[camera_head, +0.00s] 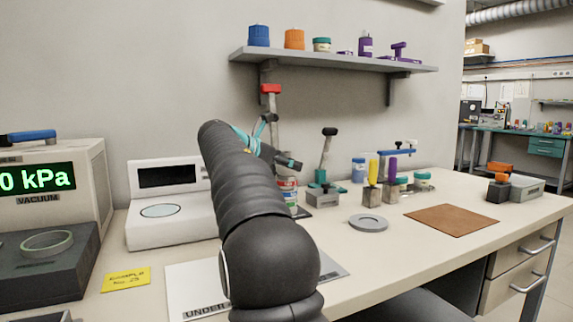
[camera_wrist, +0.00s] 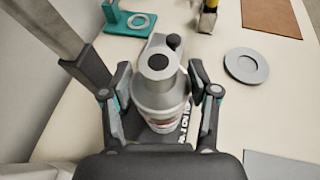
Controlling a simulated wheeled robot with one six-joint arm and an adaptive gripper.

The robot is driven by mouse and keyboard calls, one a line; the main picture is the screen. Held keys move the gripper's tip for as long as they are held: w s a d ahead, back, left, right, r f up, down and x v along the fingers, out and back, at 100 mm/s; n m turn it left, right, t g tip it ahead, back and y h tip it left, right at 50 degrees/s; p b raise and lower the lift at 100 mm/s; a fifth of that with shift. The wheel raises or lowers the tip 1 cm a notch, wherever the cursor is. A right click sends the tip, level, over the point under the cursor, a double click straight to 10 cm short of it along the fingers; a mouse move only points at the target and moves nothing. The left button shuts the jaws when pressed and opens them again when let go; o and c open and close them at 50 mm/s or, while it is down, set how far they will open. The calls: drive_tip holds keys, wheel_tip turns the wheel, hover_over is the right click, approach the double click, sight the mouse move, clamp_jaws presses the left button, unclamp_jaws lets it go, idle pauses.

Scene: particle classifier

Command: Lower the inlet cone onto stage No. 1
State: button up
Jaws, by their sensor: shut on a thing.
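In the wrist view my gripper (camera_wrist: 160,88) is shut on the grey inlet cone (camera_wrist: 158,82), with a finger on each side. The cone has a round top with a dark hole. Directly below it is a cylindrical stack (camera_wrist: 163,122) with a printed white and red label; stage No. 1 cannot be told apart there. Whether the cone touches the stack is hidden. In the head view the banded stack (camera_head: 288,190) is partly behind my arm, and the cone cannot be made out.
A grey lever with a red handle (camera_head: 270,89) rises close to the gripper. A teal stand (camera_wrist: 128,22) and a grey ring plate (camera_head: 368,222) are nearby. A brown mat (camera_head: 452,219) lies right. A white balance (camera_head: 165,230) stands left. A shelf (camera_head: 330,60) hangs above.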

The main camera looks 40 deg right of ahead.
drive_tip(key=shift+f, duration=0.4)
idle(0.4)
drive_tip(key=o, duration=1.4)
drive_tip(key=v, duration=1.2)
drive_tip(key=shift+s+f, duration=0.1)
drive_tip(key=shift+s, duration=0.05)
